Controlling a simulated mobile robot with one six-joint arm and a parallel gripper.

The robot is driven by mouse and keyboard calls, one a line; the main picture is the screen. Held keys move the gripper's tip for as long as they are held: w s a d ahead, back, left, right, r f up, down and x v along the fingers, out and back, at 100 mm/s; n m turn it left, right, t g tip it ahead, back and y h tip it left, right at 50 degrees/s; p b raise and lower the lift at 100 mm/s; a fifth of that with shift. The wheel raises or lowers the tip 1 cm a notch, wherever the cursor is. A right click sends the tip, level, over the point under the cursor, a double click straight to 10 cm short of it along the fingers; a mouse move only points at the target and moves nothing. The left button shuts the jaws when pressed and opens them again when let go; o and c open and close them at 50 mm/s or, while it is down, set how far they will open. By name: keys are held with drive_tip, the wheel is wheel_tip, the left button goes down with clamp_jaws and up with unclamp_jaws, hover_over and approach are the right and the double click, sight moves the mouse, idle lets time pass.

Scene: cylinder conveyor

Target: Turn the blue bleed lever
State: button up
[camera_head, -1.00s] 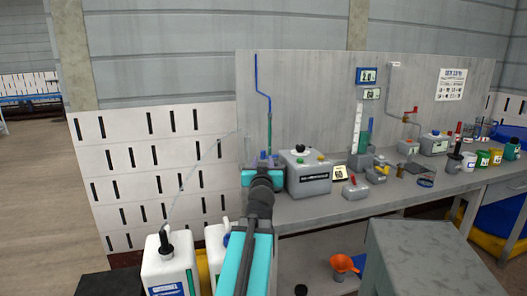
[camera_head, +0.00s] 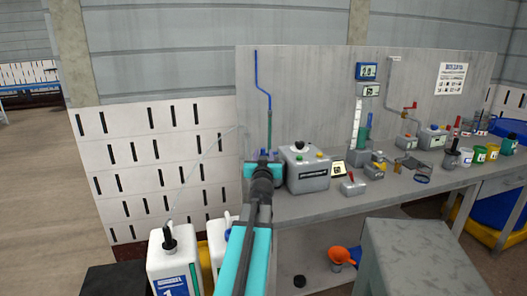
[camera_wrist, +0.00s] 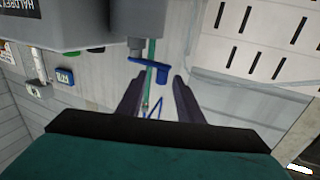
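The blue bleed lever (camera_wrist: 150,67) is a short bent blue handle beside a green tube and a grey body in the wrist view. My gripper (camera_wrist: 158,84) is open, with its two dark fingers apart. The lever's bent end shows between and just beyond the fingertips; I cannot tell whether they touch. In the head view my gripper (camera_head: 264,164) is at the left end of the bench, and my wrist hides most of the lever. Small blue parts show just past it.
A grey box (camera_head: 308,173) with a black knob stands just right of my gripper on the bench (camera_head: 305,208). A tall blue pipe (camera_head: 257,75) runs up the back panel (camera_head: 315,85). White jugs (camera_head: 173,262) stand at the lower left. A grey block (camera_head: 415,250) stands front right.

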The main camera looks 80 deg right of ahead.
sight(264, 152)
drive_tip(key=shift+w+d, duration=0.15)
drive_tip(key=shift+d, duration=0.75)
drive_tip(key=shift+w+d, duration=0.1)
drive_tip(key=shift+d, duration=0.8)
